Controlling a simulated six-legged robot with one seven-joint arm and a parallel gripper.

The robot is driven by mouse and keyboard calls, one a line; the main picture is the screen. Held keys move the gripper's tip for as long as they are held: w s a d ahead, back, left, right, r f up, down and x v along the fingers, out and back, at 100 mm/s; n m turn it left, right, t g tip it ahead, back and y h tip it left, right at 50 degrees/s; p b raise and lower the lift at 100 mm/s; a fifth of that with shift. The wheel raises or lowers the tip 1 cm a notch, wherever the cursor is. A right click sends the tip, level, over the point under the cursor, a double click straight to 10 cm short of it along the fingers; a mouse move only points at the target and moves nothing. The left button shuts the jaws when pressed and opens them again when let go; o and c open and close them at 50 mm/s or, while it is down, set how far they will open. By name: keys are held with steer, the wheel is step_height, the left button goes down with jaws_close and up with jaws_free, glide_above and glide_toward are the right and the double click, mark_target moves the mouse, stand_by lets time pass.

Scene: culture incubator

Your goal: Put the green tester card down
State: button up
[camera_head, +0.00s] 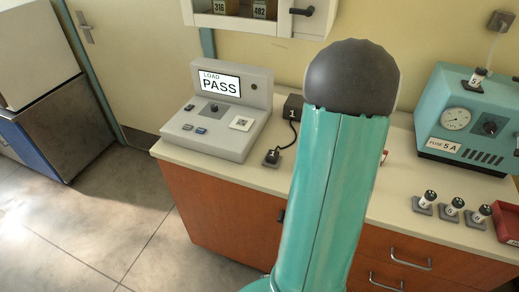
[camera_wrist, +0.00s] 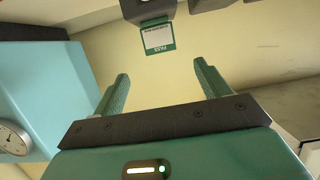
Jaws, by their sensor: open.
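In the wrist view, the green tester card (camera_wrist: 159,38) has a white face with small dark print and a green edge strip. It lies beyond my fingertips, roughly centred between them, and its upper end meets a dark grey block (camera_wrist: 148,9) at the picture's top edge. My gripper (camera_wrist: 160,75) is open, with nothing between its two green fingers and a gap between them and the card. In the head view, my arm hides the gripper, and I cannot make out the card.
A grey tester (camera_head: 218,115) showing "LOAD PASS" stands on the counter's left part. A black plug block (camera_head: 292,107) sits beside it. A teal device (camera_head: 468,118) with a gauge, several small fuses (camera_head: 452,207) and a red tray (camera_head: 507,222) are at right. A wall cabinet (camera_head: 262,18) hangs above.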

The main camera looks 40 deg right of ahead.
steer(key=w+a+r+n+t+y, duration=0.1)
steer(key=w+a+r+n+y, duration=0.15)
steer(key=w+a, duration=0.55)
steer(key=w+a+r+n+t+y, duration=0.1)
steer(key=w+a+r+y, duration=0.25)
steer(key=a, duration=0.85)
steer(key=a+r+n+y, duration=0.3)
steer(key=a, duration=1.5)
steer(key=s+a+n+g+y, duration=0.1)
steer(key=s+a+n+y, duration=0.1)
steer(key=s+a, duration=0.4)
steer(key=s+a+n+g+y, duration=0.2)
steer(key=s+a+n, duration=0.2)
steer(key=a, duration=1)
steer(key=shift+s+a+r, duration=0.2)
steer(key=shift+s+r, duration=0.15)
steer(key=shift+s, duration=0.9)
steer(key=shift+c, duration=0.5)
